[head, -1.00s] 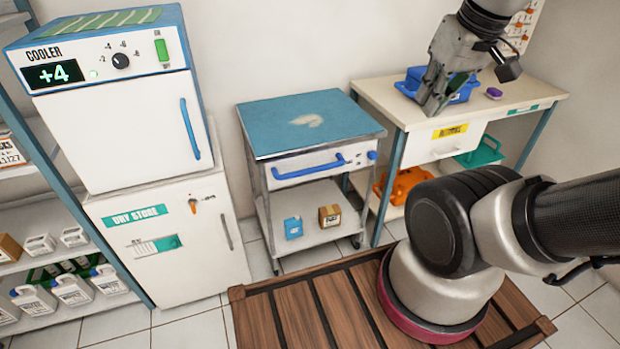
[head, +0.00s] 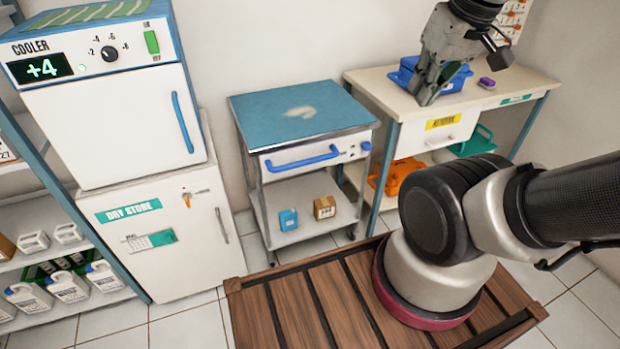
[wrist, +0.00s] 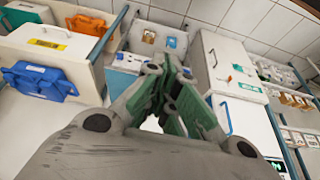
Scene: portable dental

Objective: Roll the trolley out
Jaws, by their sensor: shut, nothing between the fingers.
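The trolley (head: 300,110) stands against the back wall between the cooler stack and the bench. It has a worn blue top, a drawer front with a blue bar handle (head: 301,162), a blue knob (head: 365,146) at the right, and castors below. Its lower shelf holds a blue box (head: 288,219) and a brown box (head: 324,207). My gripper (head: 428,98) is shut and empty, pointing down over the left part of the bench, right of the trolley. In the wrist view my gripper (wrist: 172,98) has its green-padded fingers together, and the trolley (wrist: 158,38) shows partly behind them.
The bench (head: 378,88) holds a blue case (head: 405,74) and a purple item (head: 487,83). An orange case (head: 400,178) sits below it. The cooler (head: 110,125) stands on the dry store cabinet (head: 170,245) at left. A wooden platform (head: 300,310) lies in front of the trolley.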

